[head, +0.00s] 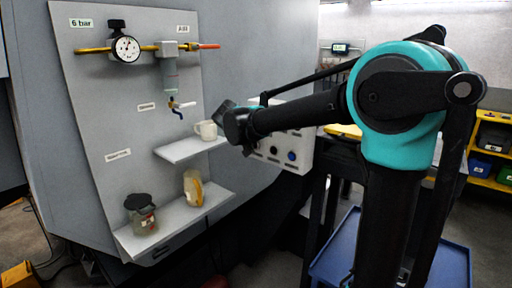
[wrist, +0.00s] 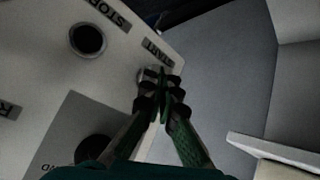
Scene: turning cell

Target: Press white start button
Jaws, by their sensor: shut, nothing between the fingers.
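The white start button (wrist: 147,75) is in the wrist view, just below the START label (wrist: 157,48) on the light control panel (wrist: 60,60). My gripper (wrist: 163,82) is shut and empty, with its fingertips over the button, hiding much of it. I cannot tell whether they touch it. In the head view the control panel (head: 300,138) is partly behind my arm, and the start button and fingertips cannot be made out there.
A dark round button (wrist: 88,40) lies near the STOP label (wrist: 112,13). A white mug (head: 206,130) stands on the upper shelf (head: 185,151), left of my wrist. A jar (head: 141,213) and a yellowish bottle (head: 193,187) stand on the lower shelf.

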